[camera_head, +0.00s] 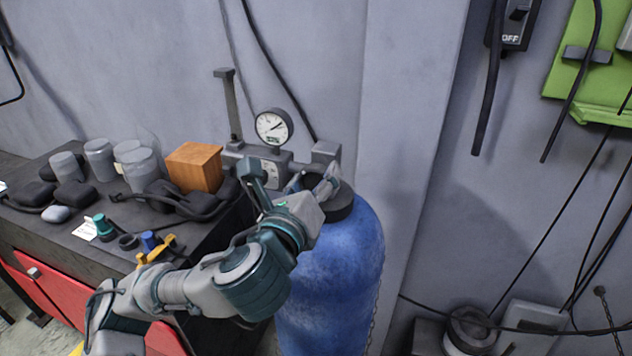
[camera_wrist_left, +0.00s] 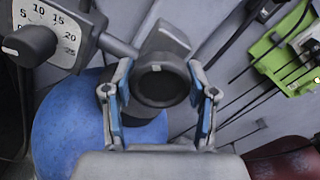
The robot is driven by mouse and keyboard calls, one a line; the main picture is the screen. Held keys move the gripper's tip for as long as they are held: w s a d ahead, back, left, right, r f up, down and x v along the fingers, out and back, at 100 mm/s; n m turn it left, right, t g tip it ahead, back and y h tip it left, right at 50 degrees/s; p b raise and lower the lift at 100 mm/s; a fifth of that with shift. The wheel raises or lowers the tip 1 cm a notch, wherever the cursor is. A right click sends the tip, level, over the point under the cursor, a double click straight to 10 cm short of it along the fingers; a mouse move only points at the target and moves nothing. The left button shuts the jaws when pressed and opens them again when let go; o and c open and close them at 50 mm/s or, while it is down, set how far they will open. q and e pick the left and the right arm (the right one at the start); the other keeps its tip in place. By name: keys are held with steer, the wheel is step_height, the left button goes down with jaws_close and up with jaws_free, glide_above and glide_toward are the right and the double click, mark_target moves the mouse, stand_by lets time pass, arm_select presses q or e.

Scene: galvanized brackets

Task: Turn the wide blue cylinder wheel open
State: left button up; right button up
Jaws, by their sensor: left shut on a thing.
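The wide blue cylinder (camera_head: 335,270) stands upright against the grey wall, with a dark collar at its top. Its blue body also shows in the left wrist view (camera_wrist_left: 62,135). The dark round valve wheel (camera_wrist_left: 162,84) is seen face-on there, in front of a grey valve body. My left gripper (camera_wrist_left: 160,78) has one blue-padded finger on each side of the wheel and is shut on it. In the head view my left gripper (camera_head: 300,182) is above the cylinder top and hides most of the wheel. My right gripper is not in view.
A round pressure gauge (camera_head: 273,126) stands behind the gripper. A dial box with a black knob (camera_wrist_left: 28,46) is close on the left in the wrist view. A dark bench (camera_head: 60,230) at left holds jars and a wooden block (camera_head: 194,167). Cables hang at right.

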arm_select(q)
steer(key=n, duration=0.2)
steer(key=n+b, duration=0.1)
steer(key=n, duration=0.1)
steer(key=shift+d+f+n, duration=0.1)
steer(key=shift+f+n, duration=0.2)
steer(key=shift+f, duration=0.05)
steer(key=n+b, duration=0.1)
steer(key=n, duration=0.2)
steer(key=shift+n, duration=0.3)
steer(key=n+b, duration=0.1)
steer(key=n, duration=0.2)
steer(key=shift+f+n, duration=0.1)
steer(key=shift+n, duration=0.2)
steer(key=shift+n+b, duration=0.45)
steer(key=shift+n, duration=1.55)
steer(key=o, duration=1)
steer(key=shift+c, duration=0.2)
steer(key=shift+o, duration=1.1)
steer(key=shift+w, duration=0.1)
steer(key=shift+r, duration=0.2)
